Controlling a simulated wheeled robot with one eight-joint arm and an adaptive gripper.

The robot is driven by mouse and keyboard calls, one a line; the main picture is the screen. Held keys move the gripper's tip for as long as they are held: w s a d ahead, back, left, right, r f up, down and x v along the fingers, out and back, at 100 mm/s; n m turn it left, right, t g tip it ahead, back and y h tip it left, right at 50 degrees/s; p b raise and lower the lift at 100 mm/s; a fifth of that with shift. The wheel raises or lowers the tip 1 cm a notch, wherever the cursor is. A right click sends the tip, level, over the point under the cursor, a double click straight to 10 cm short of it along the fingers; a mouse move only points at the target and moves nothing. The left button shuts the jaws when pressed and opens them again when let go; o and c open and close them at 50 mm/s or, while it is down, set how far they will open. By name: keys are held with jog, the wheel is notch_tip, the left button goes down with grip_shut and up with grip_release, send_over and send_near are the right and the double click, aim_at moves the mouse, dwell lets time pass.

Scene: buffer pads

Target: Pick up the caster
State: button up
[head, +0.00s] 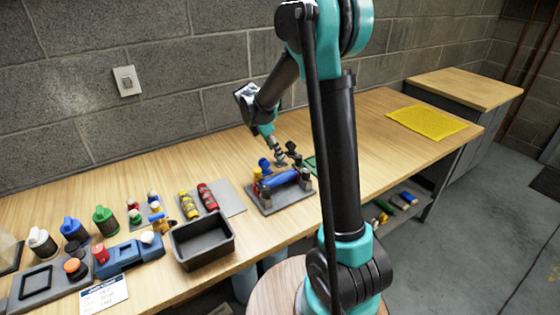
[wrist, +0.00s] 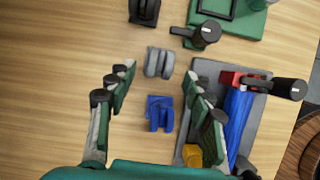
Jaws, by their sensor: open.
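Three small caster-like pieces stand in a row on the wooden table in the wrist view: a blue one (wrist: 160,113), a grey one (wrist: 159,62) and a black one (wrist: 145,12). The pictures do not show which is meant by the caster. My gripper (wrist: 157,78) is open above them. In the wrist view the blue piece appears between the fingers and the grey one just beyond the fingertips. Nothing is held. In the head view my gripper (head: 278,154) is over the table, with the blue piece (head: 264,163) beside it.
A grey plate (wrist: 205,69) with a blue cylinder (wrist: 236,116) and black-handled clamps lies close to my right finger. A green plate (wrist: 246,27) is at the upper right. A black bin (head: 203,240) and several coloured items stand left. The table right of the green plate is mostly clear.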

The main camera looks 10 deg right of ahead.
jog(key=shift+x, duration=2.8)
jog(key=shift+d+r, duration=0.1)
jog(key=shift+d, duration=0.05)
jog(key=c, duration=1.1)
